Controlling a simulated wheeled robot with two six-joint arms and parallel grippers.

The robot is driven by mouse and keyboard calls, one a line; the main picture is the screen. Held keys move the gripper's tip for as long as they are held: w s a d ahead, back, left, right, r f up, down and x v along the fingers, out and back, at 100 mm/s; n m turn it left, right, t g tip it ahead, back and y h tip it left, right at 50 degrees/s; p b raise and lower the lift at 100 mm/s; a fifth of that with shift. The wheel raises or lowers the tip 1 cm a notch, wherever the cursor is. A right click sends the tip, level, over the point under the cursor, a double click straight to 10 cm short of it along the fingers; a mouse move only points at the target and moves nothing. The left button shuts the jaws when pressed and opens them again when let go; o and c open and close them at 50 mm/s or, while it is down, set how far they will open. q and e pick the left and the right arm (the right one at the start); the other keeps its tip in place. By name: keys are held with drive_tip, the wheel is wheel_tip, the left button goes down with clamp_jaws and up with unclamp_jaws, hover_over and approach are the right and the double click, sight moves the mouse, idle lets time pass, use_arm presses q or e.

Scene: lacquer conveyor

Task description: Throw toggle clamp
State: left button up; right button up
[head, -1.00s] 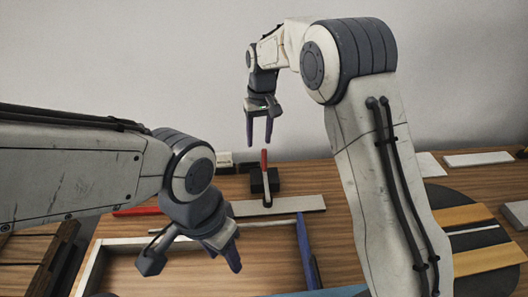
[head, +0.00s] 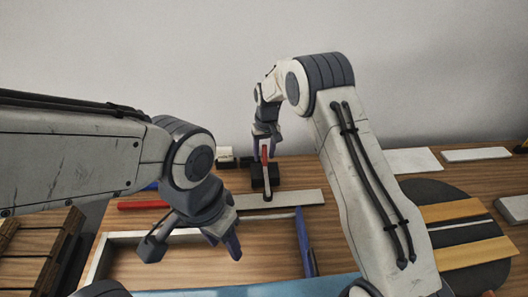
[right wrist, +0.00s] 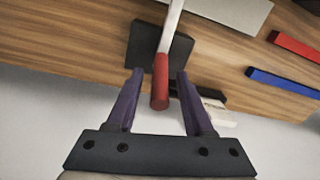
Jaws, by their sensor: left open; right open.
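The toggle clamp has a red-gripped lever (head: 265,157) standing up from a dark block (head: 257,173) at the back of the table. In the right wrist view the red grip (right wrist: 160,84) lies between the two purple fingers, with space on both sides, and its silver lever runs up past the dark block (right wrist: 142,47). My right gripper (head: 262,158) is open around the red grip; in the right wrist view its fingertips (right wrist: 159,75) do not appear to touch it.
A pale bar (head: 292,198) lies in front of the clamp. A red bar (head: 143,205) lies to its left. A pale-rimmed frame (head: 98,262) with a blue side (head: 303,240) is below my left gripper. A dark round board with yellow strips (head: 452,211) is at right.

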clamp_jaws()
idle(1.5)
